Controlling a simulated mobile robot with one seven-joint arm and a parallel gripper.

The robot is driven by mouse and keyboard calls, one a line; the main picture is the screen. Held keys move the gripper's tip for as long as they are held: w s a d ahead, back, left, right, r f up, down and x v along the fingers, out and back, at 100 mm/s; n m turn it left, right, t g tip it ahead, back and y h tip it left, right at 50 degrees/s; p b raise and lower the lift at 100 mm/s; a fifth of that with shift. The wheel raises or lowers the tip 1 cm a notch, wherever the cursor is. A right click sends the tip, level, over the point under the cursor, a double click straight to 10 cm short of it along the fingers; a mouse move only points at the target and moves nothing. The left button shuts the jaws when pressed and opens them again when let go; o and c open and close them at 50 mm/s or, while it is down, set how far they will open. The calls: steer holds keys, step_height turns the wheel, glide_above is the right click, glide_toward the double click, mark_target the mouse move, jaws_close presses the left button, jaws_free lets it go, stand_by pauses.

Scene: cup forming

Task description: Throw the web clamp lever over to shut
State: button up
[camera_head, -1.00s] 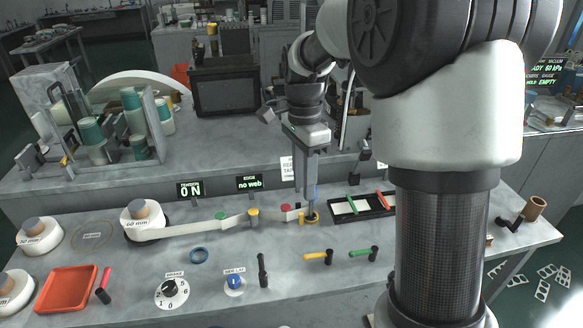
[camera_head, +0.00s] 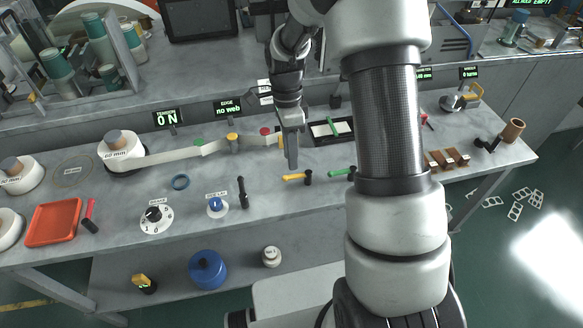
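A yellow-handled lever (camera_head: 296,178) with a black upright end lies on the bench front, its handle pointing left. A similar green-handled lever (camera_head: 342,171) is to its right, partly beside my arm. A black upright lever (camera_head: 242,192) stands further left. I cannot read a label telling which is the web clamp lever. My gripper (camera_head: 292,165) points down, just behind and above the yellow handle in the picture; contact cannot be made out. Its fingers look like one narrow bar, so their opening is unclear. The pale web (camera_head: 170,157) runs from the 60 mm roll (camera_head: 118,147) past green, yellow and red-topped posts.
A black tray (camera_head: 329,130) lies behind the levers. Displays read "0 N" and "no web". My arm hides the bench right of the green lever.

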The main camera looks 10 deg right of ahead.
steer(key=f, duration=0.2)
steer(key=s+f, duration=0.1)
steer(key=f, duration=0.2)
jaws_close()
